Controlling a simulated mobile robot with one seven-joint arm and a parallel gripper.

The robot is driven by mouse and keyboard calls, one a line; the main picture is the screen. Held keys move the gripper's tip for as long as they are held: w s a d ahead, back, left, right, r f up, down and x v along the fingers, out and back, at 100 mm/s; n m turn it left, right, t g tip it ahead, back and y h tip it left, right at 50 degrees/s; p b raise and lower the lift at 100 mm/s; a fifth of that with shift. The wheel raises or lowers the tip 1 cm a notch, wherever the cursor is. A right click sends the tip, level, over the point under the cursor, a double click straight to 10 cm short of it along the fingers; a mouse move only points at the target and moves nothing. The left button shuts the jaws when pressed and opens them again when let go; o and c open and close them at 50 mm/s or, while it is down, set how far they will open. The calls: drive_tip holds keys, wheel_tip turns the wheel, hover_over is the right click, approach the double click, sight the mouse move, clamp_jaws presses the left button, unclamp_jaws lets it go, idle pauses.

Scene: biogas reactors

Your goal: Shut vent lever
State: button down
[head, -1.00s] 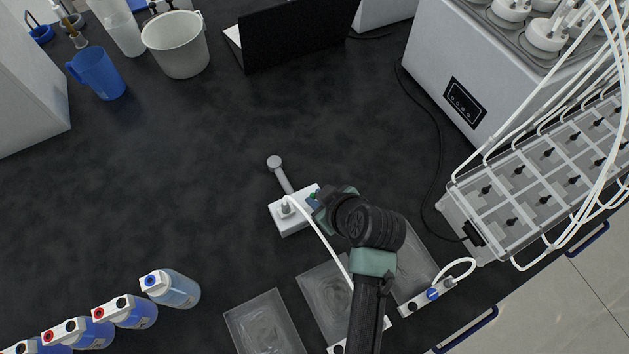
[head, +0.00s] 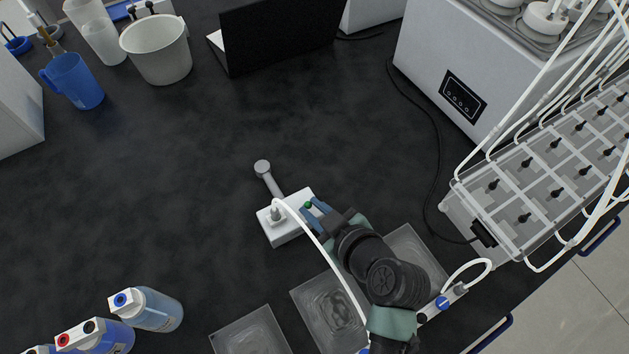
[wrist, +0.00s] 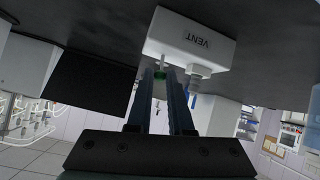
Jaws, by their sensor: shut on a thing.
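The white vent box (head: 288,232), marked VENT in the wrist view (wrist: 190,42), sits on the dark bench. A white hose rises from its nozzle. A grey rod with a round end (head: 263,168) reaches from it toward the upper left. A small green-ended lever (head: 308,205) is at the box's right side; in the wrist view its pale stem and green part (wrist: 160,75) lie between my fingertips. My gripper (head: 316,210) comes in from the lower right, its blue fingers (wrist: 162,82) closed around this lever. The fingers partly hide the lever.
Clear trays (head: 322,300) lie below the box, under my arm. Bottles (head: 150,309) stand at lower left. A bucket (head: 157,58), a blue jug (head: 76,82) and a laptop (head: 275,38) are at the back. A tubed rack (head: 535,185) is right. The bench left of the box is clear.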

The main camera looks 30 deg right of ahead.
drive_tip(key=shift+w+r, duration=0.1)
drive_tip(key=shift+r, duration=0.05)
drive_tip(key=c, duration=0.8)
unclamp_jaws()
drive_tip(key=shift+s, duration=0.2)
drive_tip(key=b+v, duration=0.1)
drive_tip(key=v, duration=1.1)
drive_tip(key=shift+s+r, duration=0.2)
drive_tip(key=shift+s, duration=0.1)
